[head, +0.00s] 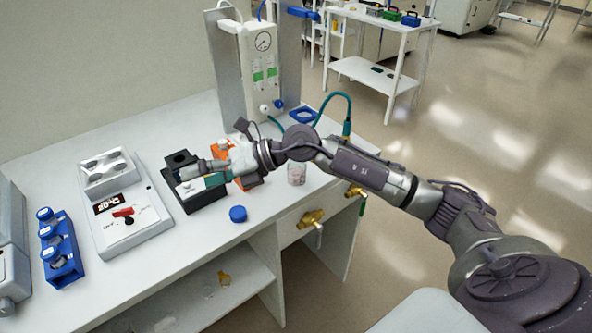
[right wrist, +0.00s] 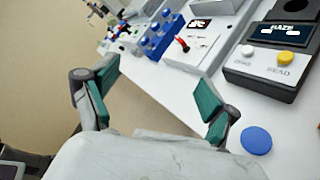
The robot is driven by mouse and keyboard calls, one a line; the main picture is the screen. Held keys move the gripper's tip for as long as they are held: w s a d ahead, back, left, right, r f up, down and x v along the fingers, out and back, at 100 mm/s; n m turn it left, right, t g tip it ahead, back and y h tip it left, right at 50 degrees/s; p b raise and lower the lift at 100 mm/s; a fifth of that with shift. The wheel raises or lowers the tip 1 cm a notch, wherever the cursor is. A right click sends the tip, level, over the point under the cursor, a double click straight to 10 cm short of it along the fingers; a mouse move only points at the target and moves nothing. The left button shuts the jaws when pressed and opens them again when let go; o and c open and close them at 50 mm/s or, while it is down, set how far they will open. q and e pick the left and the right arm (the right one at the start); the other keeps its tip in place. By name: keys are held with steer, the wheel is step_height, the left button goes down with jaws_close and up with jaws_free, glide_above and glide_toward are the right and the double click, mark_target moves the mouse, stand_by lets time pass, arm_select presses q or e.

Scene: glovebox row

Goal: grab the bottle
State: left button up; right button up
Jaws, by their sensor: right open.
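A small clear bottle with pinkish contents (head: 296,174) stands on the bench near its front edge, partly hidden behind my right arm. A loose blue cap (head: 238,214) lies flat on the bench to the left of it. The cap also shows in the right wrist view (right wrist: 256,140), outside the fingers. My right gripper (head: 190,176) is open and empty, pointing left over the black device, well to the left of the bottle. Its teal-padded fingers (right wrist: 157,95) are spread in the right wrist view, where I do not see the bottle. My left gripper is not in view.
A black READ device (head: 195,195) sits under my right gripper. A white hotplate-like device (head: 130,220) and a blue rack (head: 60,248) stand further left. An orange item (head: 247,178) is beside my wrist. Brass valves (head: 312,218) stick out at the bench front.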

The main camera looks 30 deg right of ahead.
steer(key=w+d+f+n+g+h, duration=0.15)
steer(key=d+h, duration=0.55)
steer(key=d, duration=0.7)
steer(key=r+m+h, duration=0.2)
steer(key=h, duration=0.3)
glide_above(297, 168)
steer(key=s+d, duration=0.1)
steer(key=s, duration=0.1)
steer(key=shift+g+h, duration=0.25)
steer(key=shift+h, duration=0.05)
steer(key=p+x, duration=0.1)
steer(key=x, duration=0.3)
steer(key=p+x, duration=0.1)
steer(key=x, duration=0.4)
steer(key=p+x, duration=0.2)
steer(key=x, duration=0.2)
steer(key=shift+s+d+f, duration=0.15)
steer(key=shift+d+f, duration=0.15)
steer(key=shift+d, duration=0.1)
steer(key=shift+f, duration=0.25)
steer(key=c, duration=1.4)
steer(key=shift+r, duration=0.15)
